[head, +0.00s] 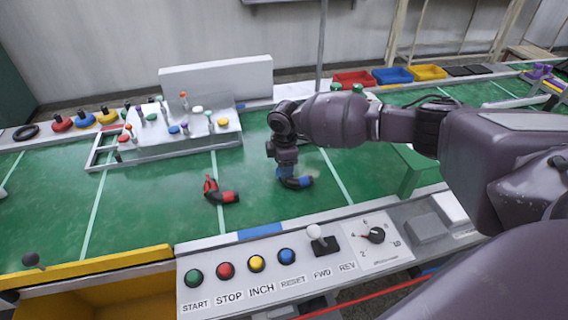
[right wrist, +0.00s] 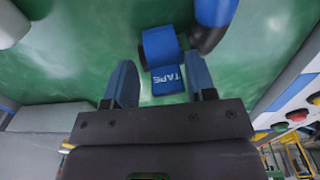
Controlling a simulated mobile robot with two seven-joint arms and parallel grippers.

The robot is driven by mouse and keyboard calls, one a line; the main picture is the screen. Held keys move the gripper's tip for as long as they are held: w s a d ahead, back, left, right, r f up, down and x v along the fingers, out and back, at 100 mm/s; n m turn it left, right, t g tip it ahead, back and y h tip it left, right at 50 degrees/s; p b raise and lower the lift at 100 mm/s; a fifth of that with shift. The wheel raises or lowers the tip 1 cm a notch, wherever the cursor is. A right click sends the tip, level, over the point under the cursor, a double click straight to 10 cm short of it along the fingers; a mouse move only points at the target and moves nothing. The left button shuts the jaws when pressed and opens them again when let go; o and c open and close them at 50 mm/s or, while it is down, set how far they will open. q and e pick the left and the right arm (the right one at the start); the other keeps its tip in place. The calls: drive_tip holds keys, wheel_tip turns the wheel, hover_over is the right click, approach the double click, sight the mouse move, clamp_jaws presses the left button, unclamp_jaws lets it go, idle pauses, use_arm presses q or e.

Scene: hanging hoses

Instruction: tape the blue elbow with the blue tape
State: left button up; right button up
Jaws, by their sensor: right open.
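The blue elbow (head: 304,182), with blue ends and a black bend, lies on the green surface in the head view. In the right wrist view its black bend (right wrist: 207,38) and blue parts show at the top. My left gripper is in neither view.
A red elbow (head: 222,195) lies to the left. A control panel (head: 240,298) with buttons runs along the front. A white rack (head: 180,135) with small parts stands behind left. Red, blue and yellow bins (head: 393,76) stand at the back. Green surface left of the red elbow is clear.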

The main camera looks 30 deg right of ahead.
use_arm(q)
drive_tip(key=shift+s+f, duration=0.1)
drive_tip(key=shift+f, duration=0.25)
use_arm(e)
drive_tip(key=f, duration=0.1)
drive_tip(key=s+f, duration=0.1)
drive_tip(key=f, duration=0.1)
drive_tip(key=shift+s+f+g, duration=0.15)
drive_tip(key=shift+s+g, duration=0.15)
drive_tip(key=shift+s, duration=0.1)
drive_tip(key=r, duration=0.2)
drive_tip(key=r+p, duration=0.1)
drive_tip(key=r, duration=0.1)
drive_tip(key=shift+w+r, duration=0.1)
drive_tip(key=shift+w, duration=0.3)
drive_tip(key=r, duration=0.2)
drive_tip(key=r+p, duration=0.1)
drive_tip(key=r, duration=0.5)
drive_tip(key=shift+w+r, duration=0.2)
drive_tip(key=shift+w, duration=0.05)
use_arm(q)
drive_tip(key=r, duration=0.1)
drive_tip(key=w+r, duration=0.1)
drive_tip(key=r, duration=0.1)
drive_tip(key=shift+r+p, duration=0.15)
drive_tip(key=shift+p, duration=0.2)
use_arm(e)
drive_tip(key=shift+r, duration=0.75)
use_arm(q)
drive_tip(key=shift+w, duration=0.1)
